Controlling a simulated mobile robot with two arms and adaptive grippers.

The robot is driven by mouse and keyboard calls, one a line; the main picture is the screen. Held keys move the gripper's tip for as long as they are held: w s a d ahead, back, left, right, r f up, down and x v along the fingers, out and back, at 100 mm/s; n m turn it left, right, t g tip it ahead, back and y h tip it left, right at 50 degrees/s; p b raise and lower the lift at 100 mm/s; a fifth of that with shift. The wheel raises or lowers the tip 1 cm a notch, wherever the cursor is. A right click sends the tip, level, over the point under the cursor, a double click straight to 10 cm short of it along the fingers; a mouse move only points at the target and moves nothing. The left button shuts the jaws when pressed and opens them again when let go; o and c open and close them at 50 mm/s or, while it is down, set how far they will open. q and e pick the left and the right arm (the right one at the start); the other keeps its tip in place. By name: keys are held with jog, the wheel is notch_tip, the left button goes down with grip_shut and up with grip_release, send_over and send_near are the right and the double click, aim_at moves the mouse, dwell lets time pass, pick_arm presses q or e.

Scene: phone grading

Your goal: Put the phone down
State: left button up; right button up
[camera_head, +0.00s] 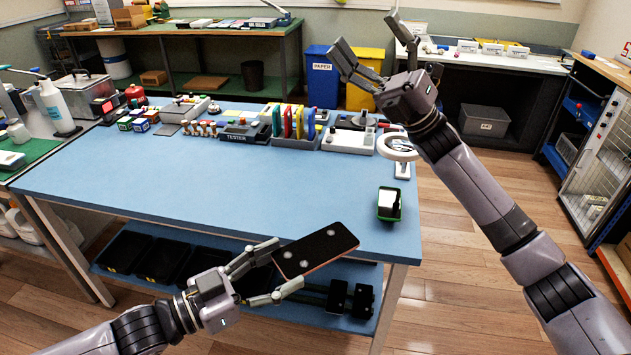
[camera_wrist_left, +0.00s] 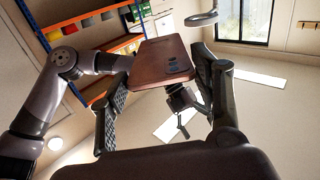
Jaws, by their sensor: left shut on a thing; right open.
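The phone (camera_head: 316,249) is a dark slab with a reddish edge and several pale round spots on its upper face. My left gripper (camera_head: 262,272) is shut on one end of it and holds it tilted, in front of the blue table's (camera_head: 230,195) near edge. In the left wrist view the phone (camera_wrist_left: 165,62) sits between the two fingers of the left gripper (camera_wrist_left: 160,90). My right gripper (camera_head: 370,58) is open and empty, raised above the table's far right side with its fingers pointing up.
A grey tester (camera_head: 245,131), a rack of coloured folders (camera_head: 292,125) and a ring-shaped lamp (camera_head: 398,147) line the back. The table's middle and front are clear.

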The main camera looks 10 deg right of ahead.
jog(key=s+a+f+n+g+h, duration=0.3)
jog(key=s+a+n+g+h, duration=0.35)
jog(key=s+a+n, duration=0.2)
jog(key=s+a+f+n+g+h, duration=0.3)
jog(key=s+a+n+g+h, duration=0.35)
jog(key=a, duration=0.25)
jog(key=n+t+h, duration=0.3)
jog(key=t+h, duration=0.7)
jog(key=h, duration=0.5)
send_over(315, 248)
notch_tip(315, 248, down, 13)
notch_tip(315, 248, down, 11)
jog(key=shift+d+r, duration=0.1)
jog(key=shift+r, duration=0.1)
jog(key=shift+c, duration=0.3)
